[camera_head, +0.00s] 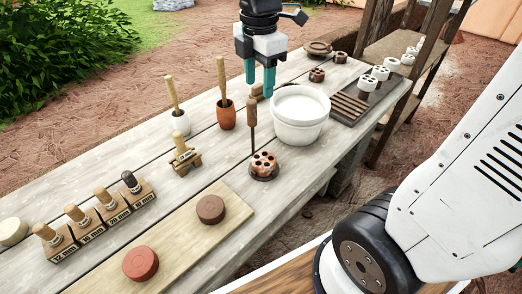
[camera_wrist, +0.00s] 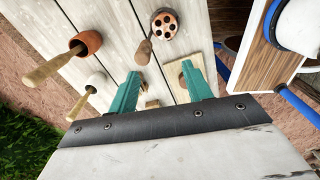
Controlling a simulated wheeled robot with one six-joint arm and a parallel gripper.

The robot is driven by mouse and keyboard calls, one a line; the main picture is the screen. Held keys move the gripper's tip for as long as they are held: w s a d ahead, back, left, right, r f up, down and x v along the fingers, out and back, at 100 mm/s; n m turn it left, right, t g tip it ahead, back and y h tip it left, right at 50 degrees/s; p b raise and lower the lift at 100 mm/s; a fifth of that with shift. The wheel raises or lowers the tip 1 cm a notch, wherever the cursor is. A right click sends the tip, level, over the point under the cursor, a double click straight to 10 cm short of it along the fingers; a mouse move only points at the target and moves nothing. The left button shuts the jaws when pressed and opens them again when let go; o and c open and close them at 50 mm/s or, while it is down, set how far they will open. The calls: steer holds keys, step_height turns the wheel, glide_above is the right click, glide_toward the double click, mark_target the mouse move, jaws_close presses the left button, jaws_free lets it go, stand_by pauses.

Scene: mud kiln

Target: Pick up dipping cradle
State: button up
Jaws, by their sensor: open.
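The dipping cradle appears to be the tool with an upright brown handle (camera_head: 252,122) on a thin rod. The rod runs down to a dark ring (camera_head: 264,176) under a reddish-brown clay piece with several holes (camera_head: 264,162). In the wrist view the handle (camera_wrist: 141,52) and the holed piece (camera_wrist: 164,24) show at the top, beyond the fingertips. My gripper (camera_head: 260,84) has teal fingers, is open and empty, and hangs above the table, apart from the handle. Its fingers also show in the wrist view (camera_wrist: 160,72).
A white bucket (camera_head: 298,118) stands right of the handle. A brown pot (camera_head: 226,116) and white pot (camera_head: 181,123) with wooden-handled tools stand left. A wooden stand (camera_head: 184,158), a board (camera_head: 180,240) with two clay discs, and labelled blocks (camera_head: 110,210) are nearer. A dark rack (camera_head: 362,100) stands right.

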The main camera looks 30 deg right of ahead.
mark_target(251, 101)
steer(key=w+n, duration=0.2)
steer(key=f+n, duration=0.1)
steer(key=shift+w+a, duration=0.3)
steer(key=shift+w, duration=0.1)
steer(key=shift+w+f+n, duration=0.2)
steer(key=shift+f+n, duration=0.1)
step_height(251, 101, down, 8)
steer(key=shift+r, duration=0.2)
jaws_close()
